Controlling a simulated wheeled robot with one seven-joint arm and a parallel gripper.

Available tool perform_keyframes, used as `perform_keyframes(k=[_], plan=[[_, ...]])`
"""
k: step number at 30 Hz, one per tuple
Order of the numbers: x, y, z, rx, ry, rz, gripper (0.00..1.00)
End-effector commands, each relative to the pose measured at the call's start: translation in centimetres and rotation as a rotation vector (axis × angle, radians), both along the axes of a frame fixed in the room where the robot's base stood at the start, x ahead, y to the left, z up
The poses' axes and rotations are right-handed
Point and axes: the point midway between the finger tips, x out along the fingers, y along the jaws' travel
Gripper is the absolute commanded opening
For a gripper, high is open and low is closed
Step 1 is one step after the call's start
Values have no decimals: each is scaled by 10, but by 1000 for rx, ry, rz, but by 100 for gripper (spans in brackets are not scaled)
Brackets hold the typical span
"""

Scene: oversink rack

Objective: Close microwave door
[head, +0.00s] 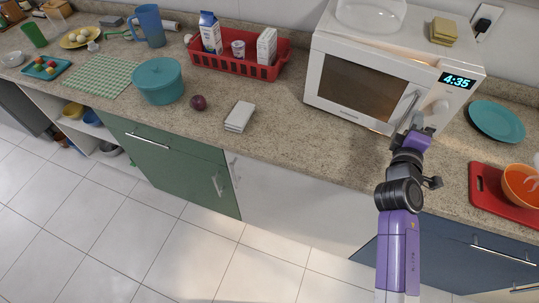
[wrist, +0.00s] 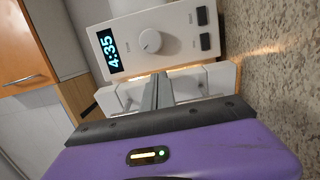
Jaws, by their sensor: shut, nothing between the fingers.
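The white microwave (head: 395,55) stands on the counter at the back right, its clock reading 4:35. Its door (head: 355,85), with a dark window and a bar handle (head: 405,107), is shut or nearly shut in the head view. My gripper (head: 416,122) is at the lower right of the door, near the handle. In the wrist view, my gripper's shut, empty fingers (wrist: 158,85) point at the microwave front beside the control panel (wrist: 150,40). A thin warm-lit strip shows next to the panel there. My gripper hides part of the door edge, so I cannot tell if they touch.
A teal plate (head: 496,121) lies right of the microwave. A red board (head: 490,195) with an orange bowl (head: 521,185) is at the front right. A red basket (head: 238,60) with cartons stands left. A yellow sponge stack (head: 443,31) sits on the microwave.

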Motion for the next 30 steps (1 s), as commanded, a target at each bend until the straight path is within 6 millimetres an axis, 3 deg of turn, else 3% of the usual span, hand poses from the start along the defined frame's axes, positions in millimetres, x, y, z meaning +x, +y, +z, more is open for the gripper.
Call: perform_keyframes(k=[9, 30], plan=[[21, -13, 0, 0, 0, 0, 0], [21, -13, 0, 0, 1, 0, 0]])
